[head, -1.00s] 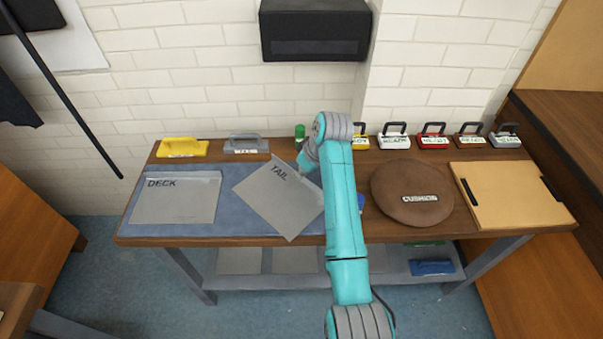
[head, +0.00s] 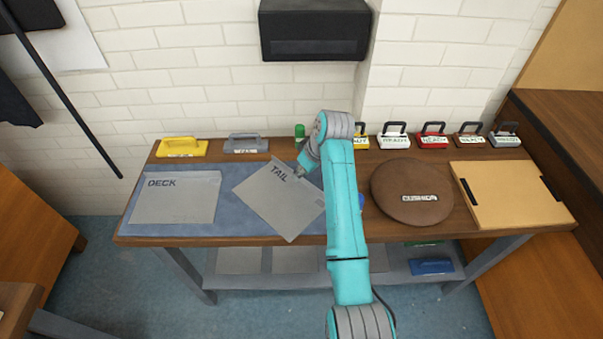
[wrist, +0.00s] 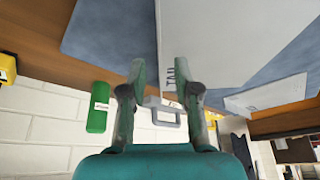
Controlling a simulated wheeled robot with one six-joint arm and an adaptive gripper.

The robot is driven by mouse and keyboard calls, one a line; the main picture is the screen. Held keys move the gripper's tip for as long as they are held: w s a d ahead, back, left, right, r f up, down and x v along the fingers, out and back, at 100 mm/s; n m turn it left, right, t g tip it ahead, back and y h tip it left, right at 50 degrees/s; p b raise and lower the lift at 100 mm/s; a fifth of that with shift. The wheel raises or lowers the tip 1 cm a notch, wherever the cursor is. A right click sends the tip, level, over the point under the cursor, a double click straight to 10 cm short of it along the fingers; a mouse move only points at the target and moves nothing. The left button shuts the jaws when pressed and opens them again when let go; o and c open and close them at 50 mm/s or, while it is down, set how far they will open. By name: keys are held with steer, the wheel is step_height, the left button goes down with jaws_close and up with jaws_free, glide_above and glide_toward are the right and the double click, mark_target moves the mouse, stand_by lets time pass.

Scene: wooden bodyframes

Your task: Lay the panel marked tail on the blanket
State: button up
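The grey panel marked TAIL (head: 275,205) lies turned at an angle over the blue blanket (head: 228,222), to the right of the DECK panel (head: 175,203). Its right corner reaches close to my arm. Whether it lies fully flat I cannot tell. My gripper (head: 300,172) is at the panel's upper right edge, near the TAIL lettering. The TAIL panel (wrist: 215,45) and blanket (wrist: 110,30) show just beyond the fingertips. My arm hides the blanket's right part.
A round brown cushion (head: 412,190) and a tan board (head: 508,195) lie right of my arm. Several labelled handled blocks line the back right.

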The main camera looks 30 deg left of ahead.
steer(key=v, duration=1.1)
